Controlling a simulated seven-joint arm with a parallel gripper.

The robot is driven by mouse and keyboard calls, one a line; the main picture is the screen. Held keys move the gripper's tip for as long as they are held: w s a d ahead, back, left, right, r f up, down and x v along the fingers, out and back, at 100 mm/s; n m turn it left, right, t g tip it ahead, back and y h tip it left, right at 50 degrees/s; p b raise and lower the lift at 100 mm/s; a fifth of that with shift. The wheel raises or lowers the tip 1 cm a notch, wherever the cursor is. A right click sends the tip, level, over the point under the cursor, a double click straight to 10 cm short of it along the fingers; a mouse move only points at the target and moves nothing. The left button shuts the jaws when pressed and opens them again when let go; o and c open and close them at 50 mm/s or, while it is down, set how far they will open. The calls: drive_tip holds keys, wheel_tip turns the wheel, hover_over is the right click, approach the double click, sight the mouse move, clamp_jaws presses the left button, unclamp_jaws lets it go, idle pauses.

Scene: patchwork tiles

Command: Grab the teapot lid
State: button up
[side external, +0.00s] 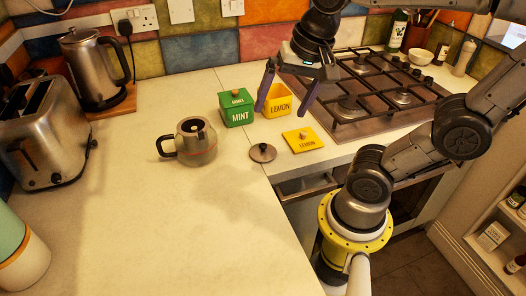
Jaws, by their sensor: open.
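The teapot (196,143) is a small grey metal pot with a black handle on its left, and its round top opening is uncovered. The teapot lid (262,152) is a flat, round, dark grey disc with a black knob, lying on the counter just right of the teapot. My gripper (283,112) is open and points down, with its two purple fingers apart. It is above and to the right of the lid, in front of the yellow lemon box in the picture. Nothing shows between the fingers except the box behind them.
A green mint box (236,110) stands beside the open yellow lemon box (277,92). The yellow lemon lid (303,140) lies right of the teapot lid. A gas hob (375,121) is at right, a kettle (88,65) and toaster (43,143) at left. The front counter (150,235) is clear.

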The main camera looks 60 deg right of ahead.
drive_tip(key=w+d+m+g, duration=0.2)
drive_tip(key=w+m, duration=0.3)
drive_tip(key=m+g, duration=0.2)
hover_over(264, 145)
drive_tip(key=f, duration=1.1)
drive_tip(key=shift+w+a+f, duration=0.1)
drive_tip(key=shift+w+f, duration=0.2)
drive_tip(key=shift+f, duration=0.05)
drive_tip(key=shift+s+f, duration=0.15)
drive_tip(key=shift+f, duration=2.8)
drive_tip(key=c, duration=1.2)
drive_tip(key=shift+s+f, duration=0.1)
drive_tip(key=shift+s, duration=0.05)
drive_tip(key=shift+c, duration=1.4)
